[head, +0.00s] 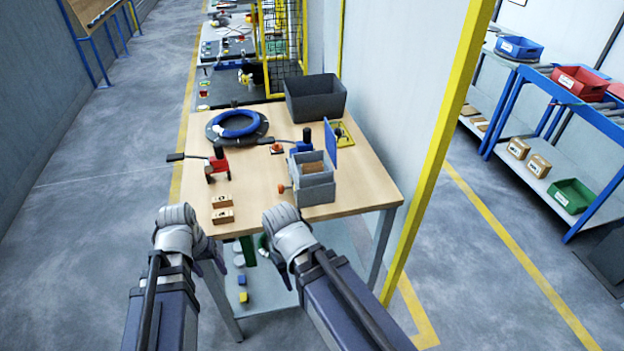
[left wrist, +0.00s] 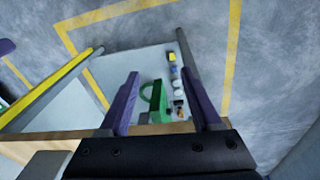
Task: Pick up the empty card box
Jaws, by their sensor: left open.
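Two small brown card boxes lie near the front left of the wooden table: a farther box (head: 221,201) and a nearer box (head: 222,216). I cannot tell whether either is empty. My left gripper (head: 208,252) hangs at the table's front edge, just short of these boxes and apart from them. In the left wrist view the left gripper (left wrist: 160,85) is open with nothing between its fingers, and it points down past the table edge at the lower shelf. My right gripper (head: 274,250) is at the front edge farther right, its fingers mostly hidden by its own wrist.
The table (head: 245,175) also holds a blue coil (head: 237,123) on a round dark stand, a red lever tool (head: 216,164), a grey fixture (head: 312,185) and a dark bin (head: 316,98). A green item (left wrist: 158,98) and several small objects are on the lower shelf. A yellow post (head: 440,150) stands right.

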